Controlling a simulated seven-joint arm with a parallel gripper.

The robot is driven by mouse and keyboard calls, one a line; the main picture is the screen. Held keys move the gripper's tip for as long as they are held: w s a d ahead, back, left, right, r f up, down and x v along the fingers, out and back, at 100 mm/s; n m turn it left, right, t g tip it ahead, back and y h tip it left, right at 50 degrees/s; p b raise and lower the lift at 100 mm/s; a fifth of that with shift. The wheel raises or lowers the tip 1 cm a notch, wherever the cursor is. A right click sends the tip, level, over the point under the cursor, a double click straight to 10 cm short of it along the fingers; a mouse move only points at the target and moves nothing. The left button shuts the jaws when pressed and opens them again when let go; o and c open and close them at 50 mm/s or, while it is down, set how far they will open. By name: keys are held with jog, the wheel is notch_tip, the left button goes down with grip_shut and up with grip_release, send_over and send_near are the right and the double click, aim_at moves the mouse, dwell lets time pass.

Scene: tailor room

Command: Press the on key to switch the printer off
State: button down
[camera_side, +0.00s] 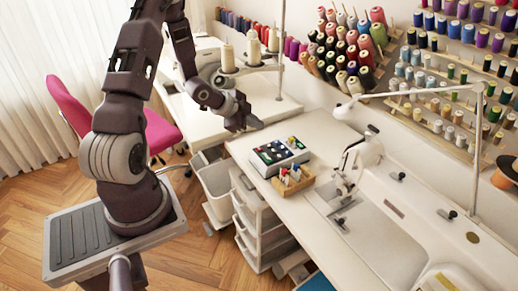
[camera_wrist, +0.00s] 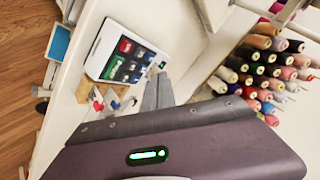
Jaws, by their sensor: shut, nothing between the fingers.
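The printer is a small white box with a dark panel of coloured keys. It lies on the white table in the side view (camera_side: 268,167) and near the top in the wrist view (camera_wrist: 99,64). A red key (camera_wrist: 125,46) and several other small keys show on its panel. Their labels are too small to read, so I cannot tell which is the on key. My gripper (camera_side: 257,125) is shut and empty, above and behind the printer in the side view. In the wrist view its fingers (camera_wrist: 160,80) show beside the printer, apart from it.
A small wooden holder with coloured items (camera_side: 292,181) stands in front of the printer. A white sewing machine (camera_side: 366,150) is to the right. Racks of thread spools (camera_side: 352,45) line the wall. White drawers (camera_side: 255,218) stand below the table edge. The table behind the printer is clear.

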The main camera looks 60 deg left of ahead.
jog(key=shift+f, duration=3.15)
jog(key=shift+f, duration=0.4)
jog(key=shift+f, duration=0.45)
jog(key=shift+r, duration=0.85)
jog(key=shift+r, duration=0.1)
jog(key=shift+r, duration=2.45)
